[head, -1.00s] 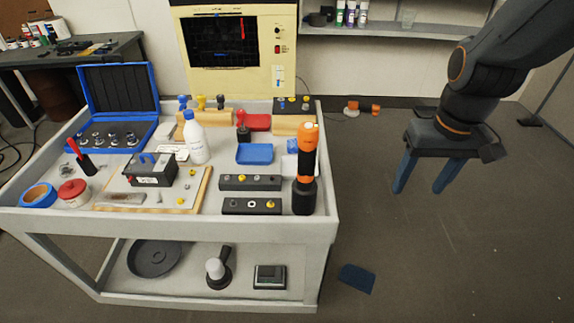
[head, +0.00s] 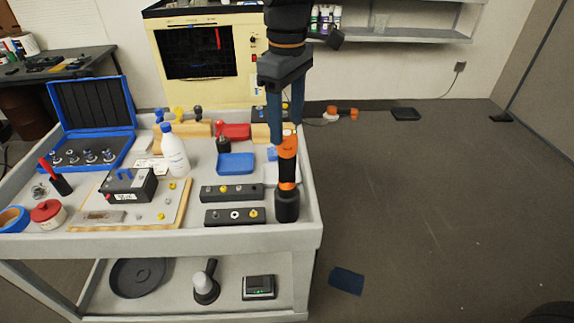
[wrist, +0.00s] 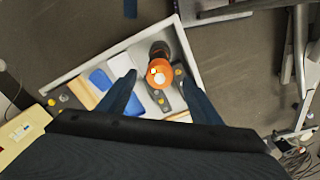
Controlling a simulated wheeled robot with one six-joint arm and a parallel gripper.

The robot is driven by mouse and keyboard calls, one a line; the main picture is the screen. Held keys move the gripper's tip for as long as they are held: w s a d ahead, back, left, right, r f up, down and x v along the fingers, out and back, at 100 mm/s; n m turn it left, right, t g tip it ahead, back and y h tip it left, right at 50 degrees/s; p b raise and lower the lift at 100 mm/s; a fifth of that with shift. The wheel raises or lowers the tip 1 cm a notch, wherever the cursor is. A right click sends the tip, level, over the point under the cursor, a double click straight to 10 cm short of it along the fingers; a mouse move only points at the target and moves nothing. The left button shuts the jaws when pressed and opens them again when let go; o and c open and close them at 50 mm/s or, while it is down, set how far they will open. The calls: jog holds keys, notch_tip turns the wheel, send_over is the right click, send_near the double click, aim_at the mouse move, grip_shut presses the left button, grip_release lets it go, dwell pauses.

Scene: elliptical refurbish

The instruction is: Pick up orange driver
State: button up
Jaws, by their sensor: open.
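The orange driver (head: 287,178), orange with black bands and a black base, stands upright at the right end of the grey cart's top. In the wrist view the driver (wrist: 159,74) is seen from above, its orange top between and a little ahead of my fingertips. My gripper (head: 286,138) is open, with two blue fingers pointing down around the driver's upper end. In the wrist view my gripper (wrist: 162,82) has one finger on each side of the driver. I cannot tell whether either finger touches it.
Two black bars with knobs (head: 230,191) lie just left of the driver. A blue tray (head: 236,163) and white bottle (head: 174,150) are farther left. The cart's raised rim (head: 314,205) runs close on the right. Open floor lies beyond it.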

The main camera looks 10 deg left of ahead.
aim_at(287, 132)
jog(key=shift+f+p, duration=0.6)
jog(key=shift+f, duration=1.35)
grip_shut()
